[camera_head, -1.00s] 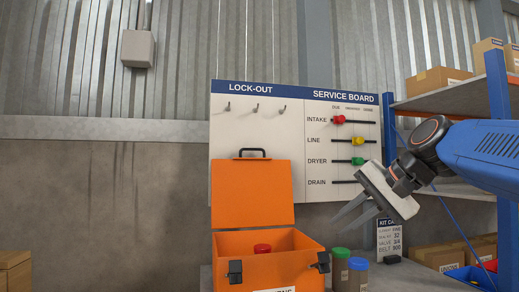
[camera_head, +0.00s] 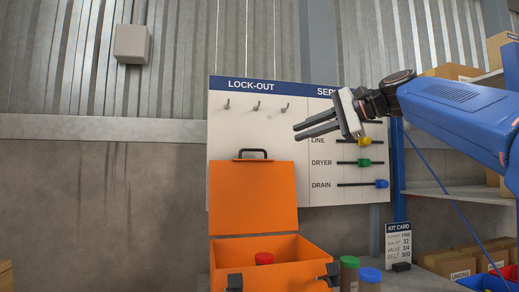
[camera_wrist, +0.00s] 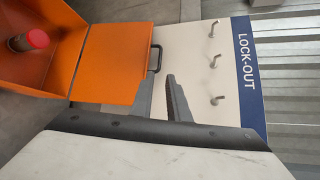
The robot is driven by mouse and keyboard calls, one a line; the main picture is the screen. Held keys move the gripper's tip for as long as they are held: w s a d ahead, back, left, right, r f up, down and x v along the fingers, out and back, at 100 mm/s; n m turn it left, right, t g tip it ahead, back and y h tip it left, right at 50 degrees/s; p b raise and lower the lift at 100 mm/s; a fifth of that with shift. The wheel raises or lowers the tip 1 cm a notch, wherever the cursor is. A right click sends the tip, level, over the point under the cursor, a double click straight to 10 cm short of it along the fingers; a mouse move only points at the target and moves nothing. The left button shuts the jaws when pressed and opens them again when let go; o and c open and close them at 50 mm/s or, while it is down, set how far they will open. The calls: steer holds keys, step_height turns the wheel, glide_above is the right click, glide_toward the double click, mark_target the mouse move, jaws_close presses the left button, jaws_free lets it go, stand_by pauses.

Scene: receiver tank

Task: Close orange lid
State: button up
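The orange lid (camera_head: 253,198) stands open and upright at the back of the orange toolbox (camera_head: 285,256), with a black handle (camera_head: 252,152) on its top edge. A red-capped jar (camera_head: 264,259) is inside the open toolbox. My gripper (camera_head: 296,132) is above and to the right of the lid in the head view, its fingers pointing left, apart from each other and empty. In the wrist view the lid (camera_wrist: 113,62) and its handle (camera_wrist: 155,57) are close to the fingertips (camera_wrist: 161,75). I cannot tell whether a fingertip touches the handle.
A white lock-out and service board (camera_head: 232,124) with hooks and coloured sliders stands behind the lid. A green-capped jar (camera_head: 349,275) and a blue-capped jar (camera_head: 370,279) stand right of the toolbox. A kit card (camera_head: 398,245) and shelves with boxes (camera_head: 450,264) are further right.

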mark_target(254, 150)
steer(key=x, duration=1.5)
steer(key=shift+w+a, duration=0.1)
jaws_close()
stand_by(1.0)
